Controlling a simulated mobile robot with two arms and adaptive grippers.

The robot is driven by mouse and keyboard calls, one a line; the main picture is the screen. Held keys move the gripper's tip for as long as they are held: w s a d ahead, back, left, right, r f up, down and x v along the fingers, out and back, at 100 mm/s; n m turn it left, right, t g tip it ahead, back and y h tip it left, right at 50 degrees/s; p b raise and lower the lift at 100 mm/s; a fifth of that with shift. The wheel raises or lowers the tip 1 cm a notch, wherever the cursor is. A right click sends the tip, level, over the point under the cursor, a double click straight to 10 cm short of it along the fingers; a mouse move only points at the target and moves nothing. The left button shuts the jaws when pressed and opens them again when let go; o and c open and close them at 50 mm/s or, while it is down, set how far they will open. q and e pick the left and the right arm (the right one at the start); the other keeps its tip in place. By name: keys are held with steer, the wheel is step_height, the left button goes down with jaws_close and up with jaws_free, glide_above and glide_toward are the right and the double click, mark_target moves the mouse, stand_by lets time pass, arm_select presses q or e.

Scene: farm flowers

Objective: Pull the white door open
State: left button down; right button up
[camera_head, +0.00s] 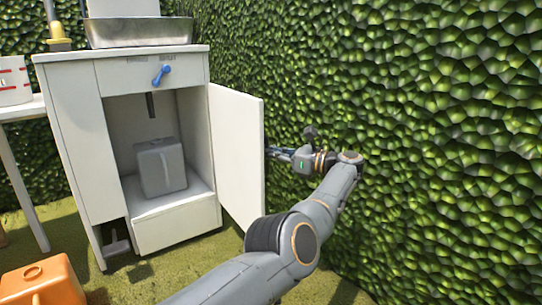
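The white door (238,155) is hinged on the right side of a white cabinet (80,140) and stands wide open, swung out towards me and the right. My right gripper (275,152) is at the door's outer right edge, on its far side next to the hedge. The door hides its fingertips, so I cannot tell whether it touches the door or is open or shut. My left gripper is not in view.
A grey canister (160,166) stands inside the open cabinet. A blue handle (161,74) is on the front above. A leafy hedge wall (430,130) rises close behind my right arm. An orange canister (42,284) stands at the lower left. Grass between is clear.

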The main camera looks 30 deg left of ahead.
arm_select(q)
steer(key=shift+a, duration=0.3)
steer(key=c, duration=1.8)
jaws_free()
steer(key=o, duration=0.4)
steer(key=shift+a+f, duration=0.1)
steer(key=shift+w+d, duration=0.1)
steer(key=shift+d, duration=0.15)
